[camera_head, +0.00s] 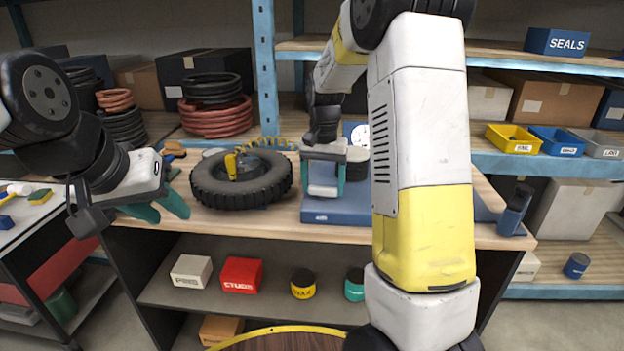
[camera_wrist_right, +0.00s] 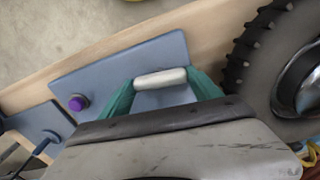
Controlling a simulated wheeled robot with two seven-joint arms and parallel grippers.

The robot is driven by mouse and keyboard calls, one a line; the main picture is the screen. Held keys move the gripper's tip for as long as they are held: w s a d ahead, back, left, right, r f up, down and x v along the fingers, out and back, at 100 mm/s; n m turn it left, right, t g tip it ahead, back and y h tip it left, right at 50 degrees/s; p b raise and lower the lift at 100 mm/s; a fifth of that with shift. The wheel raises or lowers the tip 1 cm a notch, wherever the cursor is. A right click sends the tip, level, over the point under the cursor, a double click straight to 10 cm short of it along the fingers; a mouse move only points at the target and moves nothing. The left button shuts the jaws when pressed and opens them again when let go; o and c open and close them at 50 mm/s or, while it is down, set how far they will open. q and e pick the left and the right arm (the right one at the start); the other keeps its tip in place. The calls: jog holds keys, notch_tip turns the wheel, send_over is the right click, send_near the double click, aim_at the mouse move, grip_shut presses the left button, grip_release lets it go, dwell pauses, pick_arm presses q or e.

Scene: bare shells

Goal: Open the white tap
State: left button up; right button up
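The white tap shows as a short white bar (camera_wrist_right: 160,77) over a blue plate in the right wrist view. In the head view its white part (camera_head: 322,189) stands on the blue base (camera_head: 345,213) on the bench. My right gripper (camera_head: 322,183) is over it, teal fingers wide apart, one close to each end of the bar. In the wrist view the right gripper (camera_wrist_right: 160,85) frames the bar; I cannot tell whether the fingers touch it. The rest of the tap is hidden. My left gripper (camera_head: 158,209) is open and empty over the bench's left end.
A tyre (camera_head: 242,183) with a yellow tool on it lies left of the tap. A purple knob (camera_wrist_right: 77,103) sits on the blue plate in the wrist view. A dark blue stand (camera_head: 515,210) is at the bench's right end. My right arm hides the bench's right part.

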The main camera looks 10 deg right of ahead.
aim_at(323, 187)
jog(key=c, duration=0.6)
jog(key=shift+o, duration=0.2)
jog(key=shift+n, duration=0.8)
jog(key=o, duration=1.4)
notch_tip(323, 187, up, 7)
jog(key=shift+f, duration=0.1)
jog(key=shift+r, duration=0.55)
